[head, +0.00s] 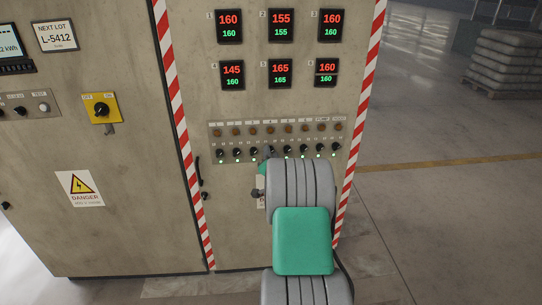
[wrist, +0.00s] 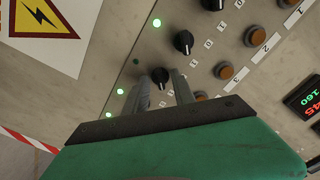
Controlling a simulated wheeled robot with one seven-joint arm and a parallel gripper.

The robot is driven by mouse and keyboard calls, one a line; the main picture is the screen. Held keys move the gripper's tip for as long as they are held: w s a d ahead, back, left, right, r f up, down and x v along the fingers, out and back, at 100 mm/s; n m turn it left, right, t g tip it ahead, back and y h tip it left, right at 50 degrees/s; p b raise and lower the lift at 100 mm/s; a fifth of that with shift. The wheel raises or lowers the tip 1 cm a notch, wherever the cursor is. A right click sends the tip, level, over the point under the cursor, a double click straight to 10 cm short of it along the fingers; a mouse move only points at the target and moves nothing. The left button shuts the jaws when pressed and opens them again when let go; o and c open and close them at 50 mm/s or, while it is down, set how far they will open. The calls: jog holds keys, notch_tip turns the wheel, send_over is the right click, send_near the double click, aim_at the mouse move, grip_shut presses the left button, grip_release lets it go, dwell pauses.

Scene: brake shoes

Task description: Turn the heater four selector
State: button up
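The heater four selector (wrist: 160,75) is a small round black knob, fourth from the left in the panel's selector row. In the wrist view the small light by it is dark, while neighbouring ones glow green. My gripper (wrist: 162,82) is open, its two grey fingers pointing at the panel with the knob between their tips. A gap seems to show beside the knob; I cannot tell whether either finger touches it. In the head view my arm hides most of my gripper (head: 268,152). The heater four display (head: 232,75) reads 145 in red over 160 in green.
Neighbouring selectors, such as the third (wrist: 184,42), sit close to the fingers. Orange-brown lamps (wrist: 224,70) line the row above. A yellow rotary switch (head: 101,108) and a danger sign (head: 81,188) are on the left door. Open floor (head: 450,210) lies right.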

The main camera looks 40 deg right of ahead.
jog(key=shift+c, duration=0.3)
grip_shut()
jog(key=shift+f+n+b, duration=0.15)
jog(key=shift+n+b, duration=0.15)
jog(key=shift+b, duration=0.25)
jog(key=shift+n+b, duration=8.7)
jog(key=shift+b, duration=1.35)
jog(key=shift+r, duration=0.25)
